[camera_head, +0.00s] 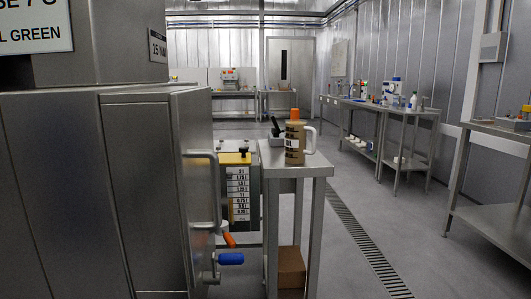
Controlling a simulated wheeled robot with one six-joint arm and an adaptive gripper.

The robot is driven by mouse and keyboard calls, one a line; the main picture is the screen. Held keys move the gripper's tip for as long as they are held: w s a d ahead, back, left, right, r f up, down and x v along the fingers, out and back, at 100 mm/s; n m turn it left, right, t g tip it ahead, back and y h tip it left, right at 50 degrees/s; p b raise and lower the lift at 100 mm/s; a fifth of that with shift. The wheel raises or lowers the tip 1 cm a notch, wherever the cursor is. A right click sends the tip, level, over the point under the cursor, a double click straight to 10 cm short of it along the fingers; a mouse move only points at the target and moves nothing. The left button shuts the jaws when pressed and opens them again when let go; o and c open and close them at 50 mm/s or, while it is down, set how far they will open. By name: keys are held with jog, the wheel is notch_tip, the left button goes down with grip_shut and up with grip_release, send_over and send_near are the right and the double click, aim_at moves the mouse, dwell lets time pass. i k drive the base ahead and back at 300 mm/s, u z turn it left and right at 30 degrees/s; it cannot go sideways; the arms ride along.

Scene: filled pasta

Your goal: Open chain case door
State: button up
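A large grey metal machine housing (60,190) fills the left of the head view. Its right side carries a panel with a long vertical bar handle (217,190), which may be the chain case door; the panel looks closed. I cannot read a label naming the chain case. Below the bar handle, a lever with a blue grip (231,258) sticks out to the right, with an orange grip (229,240) just above it. My gripper is not in view.
A small steel table (307,167) bears a brown jug and a dark mortar. A yellow-topped unit with a scale plate (238,195) stands behind the handle. A floor drain (362,245) runs along open floor at right. Steel benches (400,112) line the right wall.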

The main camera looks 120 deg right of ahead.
aim_at(197, 162)
jog(key=k, duration=1)
jog(key=z, duration=2.6)
jog(key=k, duration=1.15)
jog(key=z, duration=0.55)
